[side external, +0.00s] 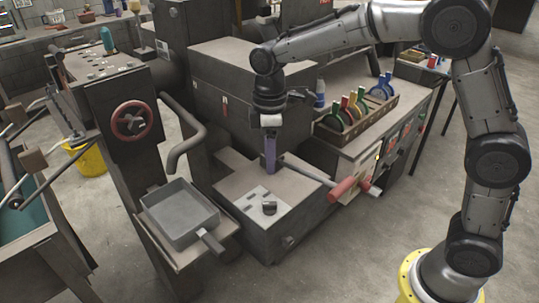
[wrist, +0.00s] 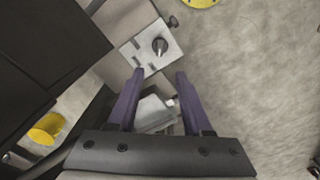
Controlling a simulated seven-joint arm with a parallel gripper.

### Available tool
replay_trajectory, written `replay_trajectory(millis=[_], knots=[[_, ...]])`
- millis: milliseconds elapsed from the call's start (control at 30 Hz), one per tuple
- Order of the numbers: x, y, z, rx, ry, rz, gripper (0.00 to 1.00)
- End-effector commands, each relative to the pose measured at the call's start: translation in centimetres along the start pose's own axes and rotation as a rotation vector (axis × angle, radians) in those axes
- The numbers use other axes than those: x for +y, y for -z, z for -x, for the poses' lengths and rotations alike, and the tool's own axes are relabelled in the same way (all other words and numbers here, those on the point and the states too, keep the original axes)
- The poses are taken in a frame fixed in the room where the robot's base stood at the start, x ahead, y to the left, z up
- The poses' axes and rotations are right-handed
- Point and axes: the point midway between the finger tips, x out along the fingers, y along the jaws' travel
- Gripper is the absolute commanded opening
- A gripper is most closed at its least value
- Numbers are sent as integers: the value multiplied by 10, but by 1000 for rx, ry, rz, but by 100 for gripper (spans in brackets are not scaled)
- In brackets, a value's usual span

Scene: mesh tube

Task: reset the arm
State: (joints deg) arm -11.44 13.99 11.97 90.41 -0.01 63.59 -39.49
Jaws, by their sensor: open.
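My gripper (side external: 270,160) points down in the side external view, above the low grey machine block. In the wrist view its two purple fingers (wrist: 160,75) are spread apart with nothing held between them. My arm reaches in from the right and bends down to it. Below the gripper is a light plate (side external: 258,206) with a dark knob (side external: 269,208). The knob also shows in the wrist view (wrist: 160,46), beyond the fingertips. I cannot tell exactly how high the fingertips are above the block.
A lever with a red handle (side external: 342,189) extends close to the gripper's right. A grey square pan (side external: 180,213) and a red handwheel (side external: 132,121) are at left. A rack of coloured rings (side external: 357,108) stands behind right. A yellow bucket (side external: 86,158) stands far left. Floor at front is clear.

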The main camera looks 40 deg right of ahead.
Motion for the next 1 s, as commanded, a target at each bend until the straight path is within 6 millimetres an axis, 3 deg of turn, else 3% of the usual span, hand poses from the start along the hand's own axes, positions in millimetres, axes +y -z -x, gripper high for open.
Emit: replay_trajectory(millis=[200,267,367,500,700,867,1000], knots=[[2,-1,2,4,-4,-5,50],[4,-3,11,21,-18,-12,50],[5,-14,40,69,-59,-30,50],[-9,-51,85,143,-125,-77,50],[-47,-116,121,249,-207,-231,50],[-84,-164,124,335,-254,-395,50],[-116,-199,108,405,-274,-555,50]])
